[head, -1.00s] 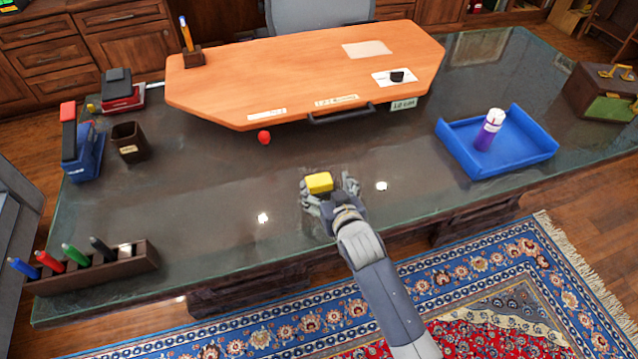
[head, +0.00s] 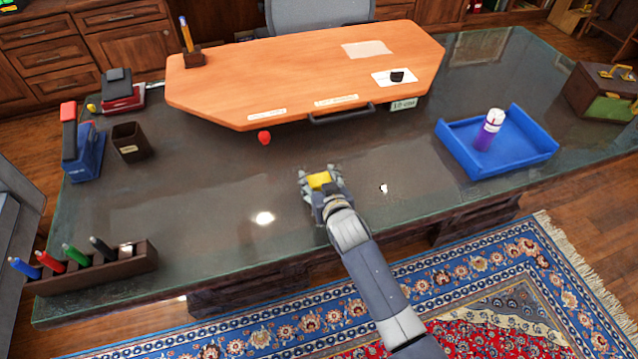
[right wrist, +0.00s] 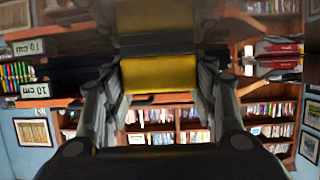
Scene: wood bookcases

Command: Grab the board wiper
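The board wiper (head: 319,180) is a small yellow block over the front middle part of the dark glass desktop. My right gripper (head: 320,182) has its fingers on both sides of it and is shut on it. In the right wrist view the wiper's yellow face (right wrist: 158,75) fills the space between the two fingers (right wrist: 160,92). I cannot tell whether the wiper touches the desktop. My left gripper is not in view.
An orange wooden board (head: 290,75) with a dark handle lies behind the wiper, with a small red ball (head: 264,137) near its edge. A blue tray (head: 525,160) holds a purple bottle (head: 488,130) at right. A marker rack (head: 105,270) stands at left. The desktop around the gripper is clear.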

